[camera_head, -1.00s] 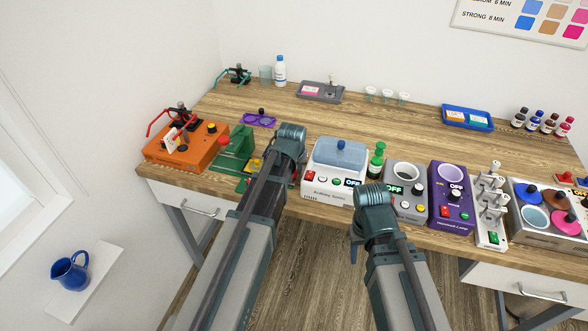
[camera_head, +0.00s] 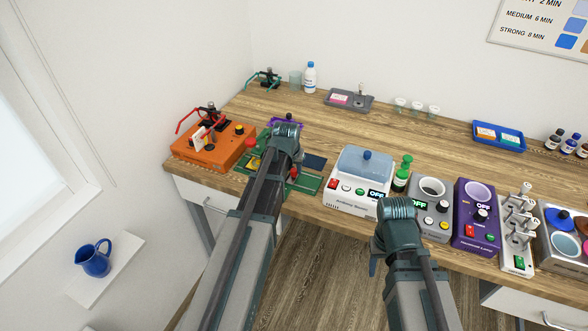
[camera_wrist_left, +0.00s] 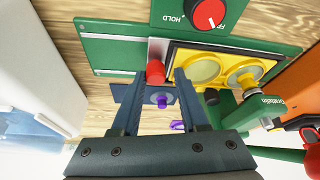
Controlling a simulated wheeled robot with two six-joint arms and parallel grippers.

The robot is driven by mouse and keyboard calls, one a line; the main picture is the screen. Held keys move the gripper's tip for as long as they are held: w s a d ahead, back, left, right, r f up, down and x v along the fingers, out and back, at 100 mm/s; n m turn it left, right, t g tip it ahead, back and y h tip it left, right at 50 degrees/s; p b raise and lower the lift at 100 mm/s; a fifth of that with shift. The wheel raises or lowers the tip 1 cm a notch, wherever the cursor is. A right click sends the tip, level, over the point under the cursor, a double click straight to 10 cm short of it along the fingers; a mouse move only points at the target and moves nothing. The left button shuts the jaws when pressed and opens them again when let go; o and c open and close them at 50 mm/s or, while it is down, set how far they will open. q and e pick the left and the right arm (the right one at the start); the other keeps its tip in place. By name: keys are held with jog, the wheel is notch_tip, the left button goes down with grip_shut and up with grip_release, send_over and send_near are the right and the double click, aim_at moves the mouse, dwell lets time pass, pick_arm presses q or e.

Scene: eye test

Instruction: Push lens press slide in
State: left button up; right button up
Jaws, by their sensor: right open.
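The green lens press (camera_head: 307,184) stands near the table's front edge, partly hidden by my left arm. In the left wrist view its green base (camera_wrist_left: 110,50) carries a yellow slide (camera_wrist_left: 222,60) with round lens seats. A red knob (camera_wrist_left: 155,71) sits by a grey plate at the slide's left end. My left gripper (camera_wrist_left: 161,76) is open, its fingertips on either side of the knob, which lies closer to the left finger. Contact cannot be told. My right gripper (camera_head: 376,263) is open and empty, in front of the table.
An orange device (camera_head: 208,152) with a dark frame holder stands left of the press. The table's middle is clear.

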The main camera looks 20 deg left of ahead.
pick_arm(q)
jog(key=shift+r, duration=0.1)
jog(key=p+v, duration=1.2)
jog(key=v, duration=0.1)
jog(key=shift+r+p, duration=0.35)
jog(key=shift+p, duration=0.05)
jog(key=s+d+f+m+g+b, duration=0.2)
jog(key=s+d+f+m, duration=0.1)
jog(key=s+d, duration=0.6)
jog(key=s+d+f+m+g+b, duration=0.3)
jog(key=s+d, duration=0.7)
jog(key=d, duration=0.2)
jog(key=shift+s+f+y, duration=0.15)
jog(key=shift+f+y, duration=0.1)
jog(key=shift+y, duration=0.05)
dwell(1.0)
